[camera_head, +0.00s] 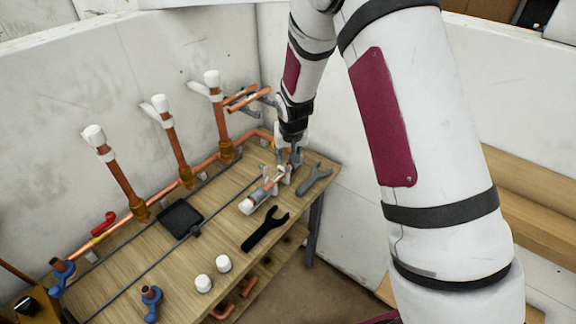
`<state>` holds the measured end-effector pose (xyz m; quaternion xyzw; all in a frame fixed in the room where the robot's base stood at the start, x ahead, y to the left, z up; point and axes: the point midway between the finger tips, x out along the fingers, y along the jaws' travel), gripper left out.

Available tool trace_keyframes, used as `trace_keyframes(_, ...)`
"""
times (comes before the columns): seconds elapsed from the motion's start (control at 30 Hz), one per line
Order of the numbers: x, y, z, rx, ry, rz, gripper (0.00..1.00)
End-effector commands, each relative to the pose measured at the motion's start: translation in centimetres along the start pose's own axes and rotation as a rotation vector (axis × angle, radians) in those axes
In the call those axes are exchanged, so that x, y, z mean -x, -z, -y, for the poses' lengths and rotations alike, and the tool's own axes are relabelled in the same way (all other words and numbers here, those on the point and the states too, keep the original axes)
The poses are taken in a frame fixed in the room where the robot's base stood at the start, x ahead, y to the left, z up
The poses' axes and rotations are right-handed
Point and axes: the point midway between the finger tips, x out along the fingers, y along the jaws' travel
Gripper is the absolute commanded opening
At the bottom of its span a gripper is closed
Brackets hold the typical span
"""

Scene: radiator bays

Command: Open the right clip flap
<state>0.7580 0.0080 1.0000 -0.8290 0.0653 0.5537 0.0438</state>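My gripper (288,156) is low over the back right of the wooden bench, beside a short copper piece with a white end (247,206). Small pale clip-like parts (285,172) sit around that piece, right by my fingertips. Whether my fingers touch a flap there is too small to tell. Three upright copper pipes with white caps stand along the left wall. My finger opening is not clear.
The bench (160,262) carries a black open-ended wrench (265,229), a grey wrench (315,178), a black square pad (180,218), two white caps (213,273) and a blue-handled valve (151,300). A horizontal copper pipe runs along the back. White walls close off the corner.

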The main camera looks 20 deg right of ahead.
Motion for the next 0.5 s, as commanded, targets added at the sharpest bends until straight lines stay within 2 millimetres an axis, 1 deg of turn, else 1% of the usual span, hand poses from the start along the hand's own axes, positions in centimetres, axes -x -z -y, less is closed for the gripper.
trace_keyframes(0.03,-1.0,-0.2,-0.1,-0.001,-0.001,0.004,0.37)
trace_keyframes(0.3,-5.6,-0.1,0.0,0.001,-0.001,0.002,0.37)
trace_keyframes(0.5,-8.0,-0.1,0.0,0.001,-0.001,0.002,0.37)
